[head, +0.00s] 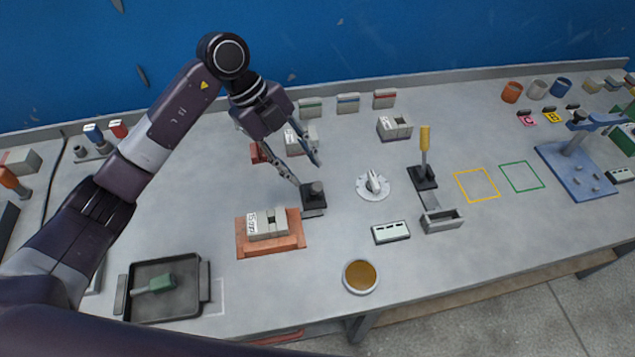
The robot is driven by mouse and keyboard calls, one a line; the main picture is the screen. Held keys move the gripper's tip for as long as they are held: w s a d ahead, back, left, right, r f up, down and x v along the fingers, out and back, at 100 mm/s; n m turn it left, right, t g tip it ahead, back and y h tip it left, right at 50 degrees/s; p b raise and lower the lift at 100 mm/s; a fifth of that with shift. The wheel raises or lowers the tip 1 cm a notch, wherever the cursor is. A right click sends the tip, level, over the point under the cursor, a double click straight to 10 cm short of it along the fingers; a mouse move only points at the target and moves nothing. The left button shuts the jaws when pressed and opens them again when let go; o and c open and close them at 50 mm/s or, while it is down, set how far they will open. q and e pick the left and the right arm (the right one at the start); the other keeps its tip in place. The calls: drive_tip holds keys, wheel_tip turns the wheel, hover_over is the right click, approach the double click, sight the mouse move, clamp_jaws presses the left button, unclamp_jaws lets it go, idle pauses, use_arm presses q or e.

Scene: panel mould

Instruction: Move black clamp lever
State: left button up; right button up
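A small black block with a short dark upright knob (316,190) stands on the bench near the middle. A second black base carries an upright lever with a yellow grip (425,140), farther right. I cannot tell for sure which one the task calls the black clamp lever. My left gripper (308,174) points down just above and behind the dark knob. Its two fingers are spread, with nothing visible between them. One fingertip looks very near the black block; I cannot tell whether it touches. My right gripper is not in view.
An orange tray with pale blocks (298,242) lies close in front of the black block. A white round fixture (373,186) stands to its right. A dark tray (205,297) and a bowl (360,262) are nearer the front edge. A blue-based press (555,165) stands far right.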

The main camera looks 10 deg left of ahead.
sight(315, 184)
use_arm(q)
drive_tip(key=p+x, duration=0.2)
drive_tip(key=x, duration=0.4)
drive_tip(key=shift+s+d, duration=0.15)
drive_tip(key=shift+s, duration=0.05)
drive_tip(key=shift+d+f, duration=0.25)
drive_tip(key=shift+f, duration=0.35)
clamp_jaws()
